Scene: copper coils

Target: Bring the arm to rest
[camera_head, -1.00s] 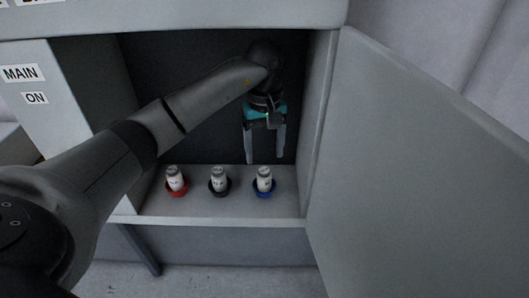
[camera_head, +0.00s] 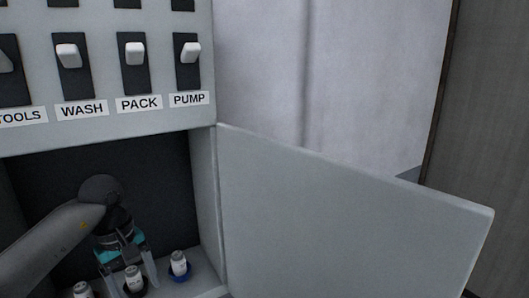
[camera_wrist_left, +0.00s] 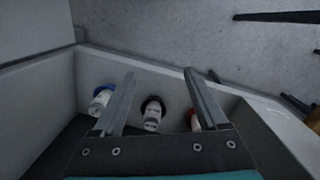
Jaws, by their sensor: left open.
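My left gripper (camera_head: 136,288) is open inside the cabinet's dark recess, with my arm coming in from the left. In the head view its fingers appear either side of a white cylinder (camera_head: 134,277) in a black ring. A second white cylinder (camera_head: 179,262) stands in a blue ring to the right, and a third (camera_head: 83,290) is cut off at the bottom edge. In the left wrist view the open fingers (camera_wrist_left: 159,73) hold nothing. The blue-ringed (camera_wrist_left: 101,101), black-ringed (camera_wrist_left: 152,116) and red-ringed (camera_wrist_left: 194,121) cylinders show behind them. My right gripper is not in view.
The cabinet door (camera_head: 350,215) stands open to the right. Above the recess is a panel (camera_head: 110,80) with white switches labelled TOOLS, WASH, PACK and PUMP. A dark upright panel (camera_head: 490,130) stands at the far right. The recess walls are close around my gripper.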

